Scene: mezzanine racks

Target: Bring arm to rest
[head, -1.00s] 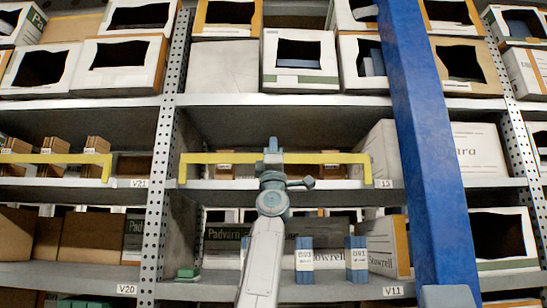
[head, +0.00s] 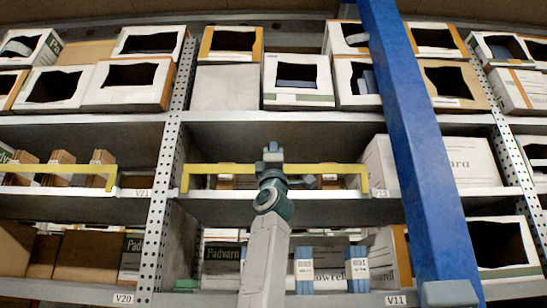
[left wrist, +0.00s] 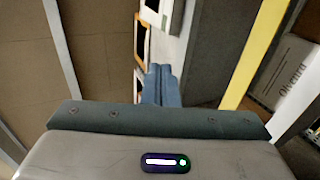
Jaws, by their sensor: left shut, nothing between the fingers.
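My left gripper (head: 273,151) shows in the middle of the head view, at the top of my raised grey arm, in front of a yellow rail. In the left wrist view its blue-grey fingers (left wrist: 162,86) lie together with nothing between them. The gripper points up toward the racks and touches nothing that I can make out. My right gripper is not in view.
The yellow rail (head: 225,170) runs along the middle shelf (head: 430,192). A blue post (head: 415,140) slants across the right side. Open boxes (head: 297,80) fill the upper shelf. Blue-and-white packs (head: 304,270) stand on the lower shelf near the arm.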

